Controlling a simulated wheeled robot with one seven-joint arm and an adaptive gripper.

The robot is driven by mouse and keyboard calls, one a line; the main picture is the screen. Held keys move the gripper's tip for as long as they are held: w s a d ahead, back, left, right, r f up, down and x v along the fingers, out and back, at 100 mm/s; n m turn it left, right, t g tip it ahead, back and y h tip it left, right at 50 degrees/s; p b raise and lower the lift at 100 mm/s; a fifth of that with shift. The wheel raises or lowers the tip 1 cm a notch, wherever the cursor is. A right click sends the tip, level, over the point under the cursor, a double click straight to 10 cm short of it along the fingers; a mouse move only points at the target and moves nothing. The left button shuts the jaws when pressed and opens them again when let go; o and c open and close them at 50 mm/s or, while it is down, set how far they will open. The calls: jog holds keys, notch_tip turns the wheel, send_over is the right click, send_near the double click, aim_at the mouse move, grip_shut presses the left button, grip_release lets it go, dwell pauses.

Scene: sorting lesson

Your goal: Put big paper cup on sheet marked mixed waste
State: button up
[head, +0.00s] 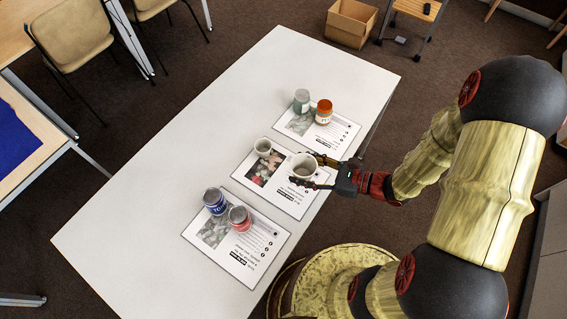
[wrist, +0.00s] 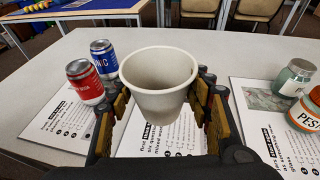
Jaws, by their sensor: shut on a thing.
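My gripper (head: 312,169) is shut on a big white paper cup (head: 303,167), held upright with its open mouth up. The cup also fills the middle of the wrist view (wrist: 160,82), between the fingers. It is over the right part of the middle sheet (head: 283,200), whose printed text shows below it in the wrist view (wrist: 180,140). I cannot tell whether its base touches the sheet.
A blue can (head: 215,202) and a red can (head: 240,218) stand on the front sheet (head: 245,262). A grey-green jar (head: 301,101) and an orange-lidded jar (head: 323,112) stand on the far sheet (head: 343,131). The left of the white table (head: 190,150) is clear.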

jog(key=w+a+f+b, duration=0.1)
jog(key=w+f, duration=0.1)
jog(key=w, duration=0.1)
jog(key=w+a+f+b, duration=0.1)
jog(key=w+f, duration=0.2)
jog(key=w+a+f+b, duration=0.1)
jog(key=w+f+b, duration=0.1)
jog(key=w, duration=0.1)
jog(key=shift+w+a+f, duration=0.15)
jog(key=shift+a+f, duration=0.2)
jog(key=shift+f, duration=0.05)
jog(key=shift+w+f, duration=0.15)
jog(key=shift+f, duration=0.05)
jog(key=shift+w+a+f+b, duration=0.1)
jog(key=shift+f+b, duration=0.45)
jog(key=shift+f, duration=0.35)
jog(key=shift+w+a+f+b, duration=0.1)
jog(key=shift+f+b, duration=0.45)
jog(key=shift+f, duration=0.3)
jog(key=shift+f, duration=0.15)
jog(key=o, duration=0.6)
jog(key=shift+o, duration=0.6)
